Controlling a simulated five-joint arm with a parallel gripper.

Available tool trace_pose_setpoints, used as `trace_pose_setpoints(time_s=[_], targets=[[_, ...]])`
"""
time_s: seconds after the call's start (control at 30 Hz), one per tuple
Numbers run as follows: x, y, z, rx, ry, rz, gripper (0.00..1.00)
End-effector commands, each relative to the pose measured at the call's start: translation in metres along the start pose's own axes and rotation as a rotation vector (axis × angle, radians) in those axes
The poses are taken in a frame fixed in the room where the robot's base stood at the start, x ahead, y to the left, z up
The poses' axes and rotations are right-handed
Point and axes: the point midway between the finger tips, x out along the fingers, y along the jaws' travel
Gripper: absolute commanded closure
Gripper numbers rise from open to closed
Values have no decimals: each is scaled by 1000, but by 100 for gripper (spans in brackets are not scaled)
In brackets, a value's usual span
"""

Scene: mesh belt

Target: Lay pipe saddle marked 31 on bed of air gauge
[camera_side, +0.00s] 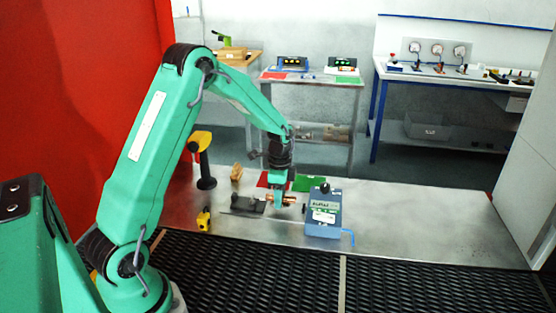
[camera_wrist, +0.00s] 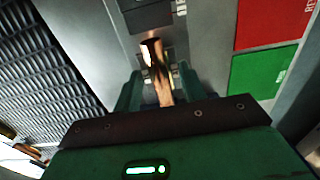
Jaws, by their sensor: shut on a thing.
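A copper-coloured pipe saddle (camera_side: 287,199) is held in my gripper (camera_side: 277,196), low over the steel bench. In the wrist view the saddle (camera_wrist: 156,62) sits between the two green fingers of my gripper (camera_wrist: 158,84); no number on it can be read. A blue instrument box (camera_side: 323,213) with a label and a black knob stands just right of my gripper; it looks like the air gauge. A dark block (camera_side: 245,204) lies left of my gripper, and a dark block (camera_wrist: 148,16) shows beyond the saddle in the wrist view. I cannot tell which part is the bed.
A red mat (camera_side: 264,180) and a green mat (camera_side: 309,184) lie behind my gripper. A yellow-and-black item (camera_side: 204,219), a black stand with a yellow top (camera_side: 204,165) and a small wooden piece (camera_side: 237,172) are to the left. The bench right of the blue box is clear.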

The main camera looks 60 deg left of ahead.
Motion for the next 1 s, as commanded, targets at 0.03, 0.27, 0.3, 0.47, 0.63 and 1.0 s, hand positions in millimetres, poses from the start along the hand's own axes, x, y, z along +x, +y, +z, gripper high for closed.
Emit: trace_pose_setpoints(time_s=[0.03, 0.27, 0.3, 0.47, 0.63, 1.0], targets=[[6, 1, 0, 0, -1, 2, 87], [24, 0, 0, 0, 0, 0, 87], [24, 0, 0, 0, 0, -1, 87], [24, 0, 0, 0, 0, -1, 87], [26, 0, 0, 0, 0, 0, 87], [27, 0, 0, 0, 0, 1, 37]])
